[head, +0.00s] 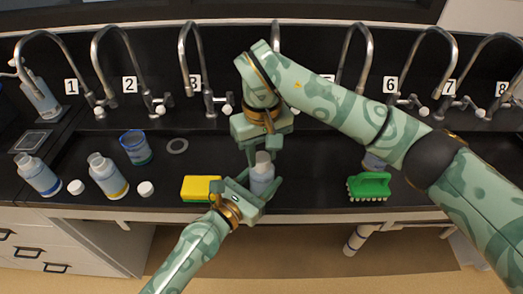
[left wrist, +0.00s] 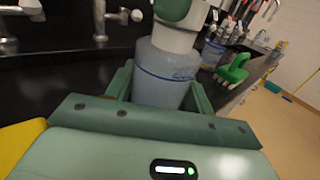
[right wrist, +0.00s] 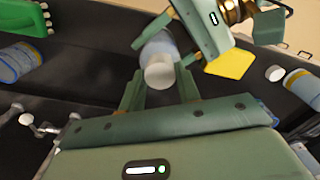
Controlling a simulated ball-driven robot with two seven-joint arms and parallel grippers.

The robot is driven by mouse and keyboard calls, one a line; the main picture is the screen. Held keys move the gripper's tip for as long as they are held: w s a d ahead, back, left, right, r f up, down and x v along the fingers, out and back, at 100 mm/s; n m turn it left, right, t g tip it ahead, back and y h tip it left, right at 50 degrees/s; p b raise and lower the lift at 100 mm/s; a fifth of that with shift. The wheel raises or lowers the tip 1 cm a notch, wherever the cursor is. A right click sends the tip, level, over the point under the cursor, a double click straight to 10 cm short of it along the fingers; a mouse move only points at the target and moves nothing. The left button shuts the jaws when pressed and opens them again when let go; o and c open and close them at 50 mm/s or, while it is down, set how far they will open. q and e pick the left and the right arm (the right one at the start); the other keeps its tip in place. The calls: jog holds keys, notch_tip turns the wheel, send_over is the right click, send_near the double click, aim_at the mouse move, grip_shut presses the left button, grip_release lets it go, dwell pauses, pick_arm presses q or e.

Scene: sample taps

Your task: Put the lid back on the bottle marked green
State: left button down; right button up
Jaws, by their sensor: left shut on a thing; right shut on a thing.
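My left gripper (head: 264,190) is shut on a pale blue-grey bottle (head: 262,176), held upright near the counter's front; the bottle also shows in the left wrist view (left wrist: 165,72). My right gripper (head: 260,152) comes from above, with its fingers around the white lid (right wrist: 159,76) at the bottle's top. In the left wrist view the white top (left wrist: 173,38) meets the bottle, but I cannot tell whether the lid is seated. A blue line shows on the bottle; no green mark is visible on it.
Bottles with blue (head: 40,176) and yellow (head: 108,178) bands stand at left, near white lids (head: 76,187) and (head: 145,189). A cup (head: 136,149) and a grey ring (head: 178,146) lie behind. A yellow sponge (head: 200,187) and green brush (head: 369,186) flank my grippers. Numbered taps line the back.

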jog(key=shift+w, duration=0.1)
jog(key=o, duration=0.9)
jog(key=shift+r, duration=0.15)
jog(key=shift+r, duration=2.15)
